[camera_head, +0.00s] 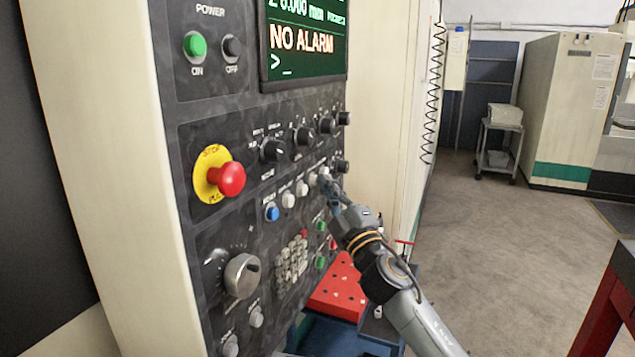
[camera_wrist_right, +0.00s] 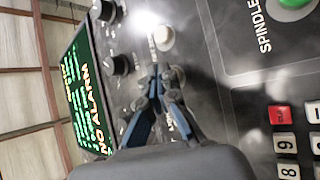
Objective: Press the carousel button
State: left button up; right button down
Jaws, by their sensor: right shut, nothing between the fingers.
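My right gripper (camera_head: 329,184) reaches from the lower right to the control panel (camera_head: 265,165). Its fingers are shut with nothing between them, and they also show in the wrist view (camera_wrist_right: 157,72). The fingertips point at the right end of a row of round buttons, close to a white button (camera_wrist_right: 163,38) there. I cannot tell whether they touch it. Other white buttons (camera_head: 288,200) and a blue button (camera_head: 272,212) lie along the row to the left. The labels are too small to read, so I cannot tell which button is the carousel one. My left gripper is out of view.
A red emergency stop knob (camera_head: 230,179), black knobs (camera_head: 272,150) and a keypad (camera_head: 292,260) stand out from the panel. The screen (camera_head: 305,40) reads NO ALARM. A red plate (camera_head: 340,290) lies below my right arm. Open floor (camera_head: 490,240) is at the right.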

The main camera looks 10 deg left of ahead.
jog(key=shift+a, duration=0.1)
dwell(0.5)
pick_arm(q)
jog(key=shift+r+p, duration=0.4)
pick_arm(e)
jog(key=shift+s+d, duration=0.3)
jog(key=shift+d, duration=0.45)
pick_arm(q)
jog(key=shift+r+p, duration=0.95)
jog(key=shift+p, duration=0.05)
pick_arm(e)
jog(key=d, duration=0.1)
jog(key=s+d, duration=0.1)
jog(key=d, duration=0.2)
jog(key=shift+s+d, duration=0.25)
jog(key=shift+d, duration=0.15)
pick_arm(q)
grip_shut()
